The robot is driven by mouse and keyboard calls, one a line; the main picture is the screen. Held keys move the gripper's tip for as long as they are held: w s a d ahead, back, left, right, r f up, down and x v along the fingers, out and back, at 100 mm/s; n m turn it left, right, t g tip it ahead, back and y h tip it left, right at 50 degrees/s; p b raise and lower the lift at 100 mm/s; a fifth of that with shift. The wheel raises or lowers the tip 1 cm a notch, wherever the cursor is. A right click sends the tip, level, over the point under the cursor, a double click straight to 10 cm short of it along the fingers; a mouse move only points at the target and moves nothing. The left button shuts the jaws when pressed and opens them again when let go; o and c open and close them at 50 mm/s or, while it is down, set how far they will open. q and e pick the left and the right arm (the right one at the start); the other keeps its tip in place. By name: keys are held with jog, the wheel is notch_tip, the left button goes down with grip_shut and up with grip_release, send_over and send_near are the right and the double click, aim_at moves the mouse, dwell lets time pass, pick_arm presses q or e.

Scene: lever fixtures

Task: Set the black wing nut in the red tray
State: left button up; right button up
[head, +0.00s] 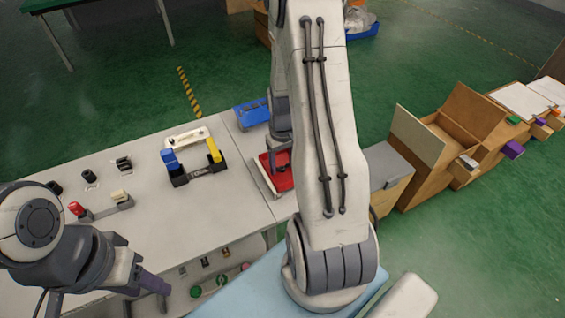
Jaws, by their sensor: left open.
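The red tray (266,175) lies near the right end of the white table, partly covered by my right arm. Several small dark pieces stand at the table's left: one (90,176), another (123,163) and one at the far left (55,187). I cannot tell whether any of them is the black wing nut. My left gripper (150,284) is open, low at the table's front edge, away from the tray. My right arm runs down the middle of the view, with its lower part behind its big link by the red tray. Its fingertips are hidden.
A blue tray (252,112) lies behind the red one. A black-based fixture (195,172) with blue and yellow posts and a red-knobbed lever fixture (77,209) stand on the table (225,210). Cardboard boxes (455,125) stand at right. The table's front middle is clear.

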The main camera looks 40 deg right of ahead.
aim_at(283, 168)
jog(key=shift+o, duration=0.6)
jog(key=shift+r, duration=0.3)
notch_tip(283, 168, up, 12)
jog(key=s+a+r+n, duration=0.1)
jog(key=a+r+n, duration=0.15)
jog(key=a, duration=0.75)
jog(key=s+a+r+n, duration=0.2)
jog(key=a+n, duration=0.1)
jog(key=a, duration=0.7)
jog(key=s+a+n+y, duration=0.1)
jog(key=s+a+n, duration=0.3)
jog(key=s+a, duration=0.7)
jog(key=shift+s+r, duration=0.4)
jog(key=shift+s, duration=0.75)
